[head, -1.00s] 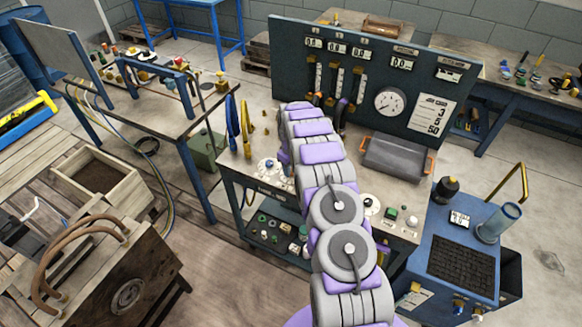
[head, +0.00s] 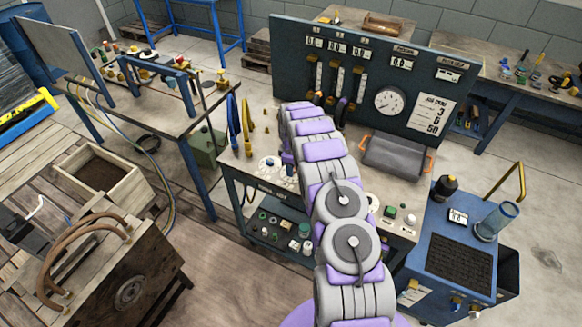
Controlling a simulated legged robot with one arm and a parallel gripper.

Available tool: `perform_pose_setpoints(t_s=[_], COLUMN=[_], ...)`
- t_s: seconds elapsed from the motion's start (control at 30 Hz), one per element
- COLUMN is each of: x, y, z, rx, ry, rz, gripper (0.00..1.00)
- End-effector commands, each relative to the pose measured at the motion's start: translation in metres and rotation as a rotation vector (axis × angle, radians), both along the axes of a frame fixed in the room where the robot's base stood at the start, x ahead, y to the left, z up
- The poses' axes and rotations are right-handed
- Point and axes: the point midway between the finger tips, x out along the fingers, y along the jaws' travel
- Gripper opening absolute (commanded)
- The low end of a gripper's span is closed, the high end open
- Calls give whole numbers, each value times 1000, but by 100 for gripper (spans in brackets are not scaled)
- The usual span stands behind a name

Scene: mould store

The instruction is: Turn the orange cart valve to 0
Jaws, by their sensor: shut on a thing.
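My arm rises through the middle of the head view and bends down over the blue-green cart (head: 235,185). Only a narrow part of my gripper (head: 288,164) shows at the left edge of the arm, low over the cart top. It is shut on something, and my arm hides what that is. A white dial with a blue knob (head: 270,163) lies just left of it. Another white dial with a dark knob (head: 372,202) shows right of the arm. A small orange part (head: 318,97) shows at the panel's foot; I cannot tell whether it is the orange valve.
The upright gauge panel (head: 440,65) stands at the cart's back. A grey box with orange ends (head: 395,157) sits on the cart's right. A blue cart (head: 450,258) stands close on the right. Floor (head: 225,285) is clear in front.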

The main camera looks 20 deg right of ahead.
Motion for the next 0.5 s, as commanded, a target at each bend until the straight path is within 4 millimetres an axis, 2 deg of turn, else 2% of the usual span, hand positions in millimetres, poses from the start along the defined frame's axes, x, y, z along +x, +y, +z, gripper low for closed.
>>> perform_pose_setpoints(t_s=[0.33,0.37,0.5], x=[1,1,1], y=[-2,-2,-1], z=[1,1,1], rx=[-3,-3,-3], ry=[-4,-4,-3], rz=[2,2,1], gripper=[4,37,51])
